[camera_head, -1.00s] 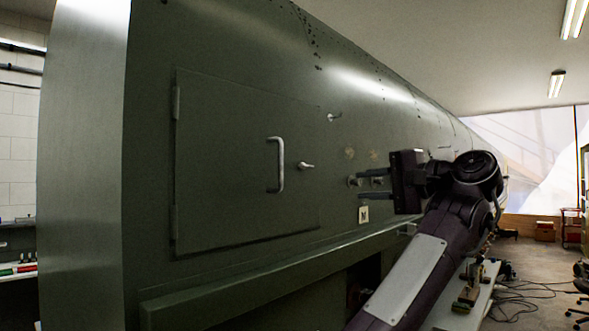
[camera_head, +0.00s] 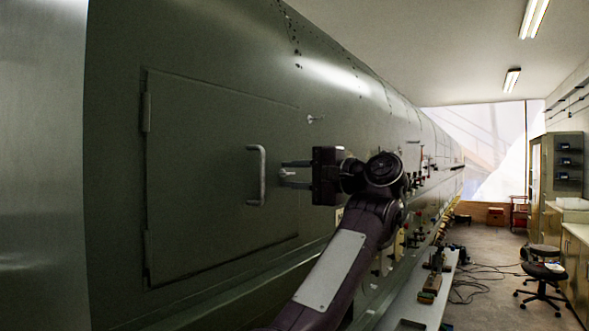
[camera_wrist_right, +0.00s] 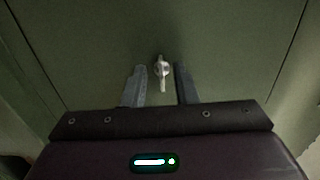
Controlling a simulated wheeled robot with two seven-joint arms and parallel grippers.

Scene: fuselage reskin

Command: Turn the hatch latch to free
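The hatch (camera_head: 205,150) is a closed dark green panel in the fuselage side. It has a silver bar handle (camera_head: 262,175). The small silver hatch latch (camera_head: 288,173) sits right of the handle. My right gripper (camera_head: 283,174) is open at the latch, one finger above it and one below. In the right wrist view the latch (camera_wrist_right: 161,72) shows between the two spread fingers (camera_wrist_right: 160,69), with a visible gap on each side. Its lever points back toward the gripper body. In the head view the fingers partly cover the latch. My left gripper is not in view.
Another small silver fitting (camera_head: 315,119) sticks out above the latch. A low bench with tools (camera_head: 432,285) runs along the fuselage at the right. A black stool (camera_head: 543,272) and cables stand on the floor further right.

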